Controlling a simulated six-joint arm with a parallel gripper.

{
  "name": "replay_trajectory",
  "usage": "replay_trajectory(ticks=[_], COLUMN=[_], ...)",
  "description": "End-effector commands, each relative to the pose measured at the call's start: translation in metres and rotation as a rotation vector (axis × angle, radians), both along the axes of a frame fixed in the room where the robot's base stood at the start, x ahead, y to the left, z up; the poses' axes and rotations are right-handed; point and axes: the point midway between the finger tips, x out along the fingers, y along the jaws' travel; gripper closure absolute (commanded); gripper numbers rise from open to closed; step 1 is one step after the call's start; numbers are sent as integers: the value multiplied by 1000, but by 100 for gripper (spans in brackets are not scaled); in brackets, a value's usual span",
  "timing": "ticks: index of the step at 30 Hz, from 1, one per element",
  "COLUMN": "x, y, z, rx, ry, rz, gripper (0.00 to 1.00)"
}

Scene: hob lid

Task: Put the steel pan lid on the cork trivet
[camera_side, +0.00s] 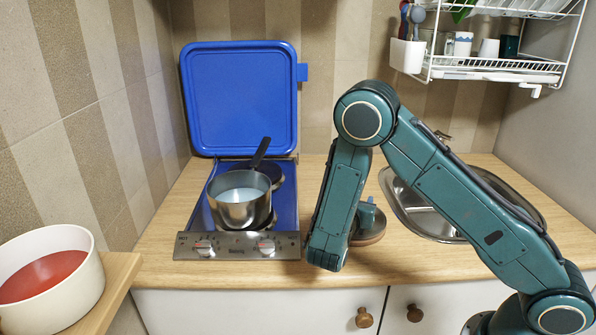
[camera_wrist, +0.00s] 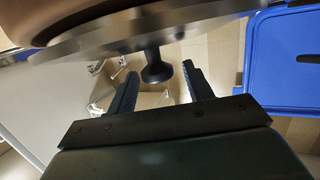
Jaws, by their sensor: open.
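In the wrist view the steel pan lid (camera_wrist: 165,30) crosses the top of the picture, with its black knob (camera_wrist: 156,68) pointing toward my gripper (camera_wrist: 158,82). The two fingers are open, one on each side of the knob, with gaps visible on both sides. A brown round surface (camera_wrist: 40,12) shows beyond the lid, at the upper left. In the side view a brown disc, apparently the cork trivet (camera_side: 370,237), lies on the counter beside the sink. My arm hides much of it, and I cannot tell how the lid rests against it.
A steel saucepan (camera_side: 239,205) with pale liquid stands on the hob (camera_side: 200,216), whose blue cover (camera_side: 240,98) is raised. The sink (camera_side: 420,215) lies to the right. A white pot (camera_side: 75,290) stands at lower left. A dish rack (camera_side: 490,70) hangs at upper right.

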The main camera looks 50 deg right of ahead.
Motion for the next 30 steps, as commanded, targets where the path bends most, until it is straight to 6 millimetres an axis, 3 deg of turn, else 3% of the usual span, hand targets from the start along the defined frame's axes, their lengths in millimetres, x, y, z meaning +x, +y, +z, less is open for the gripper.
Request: replay_trajectory(ticks=[5, 30], x=[-1, -39], y=[3, 97], z=[10, 31], rx=[0, -1], ry=[-3, -3], rz=[2, 3], gripper=[49, 49])
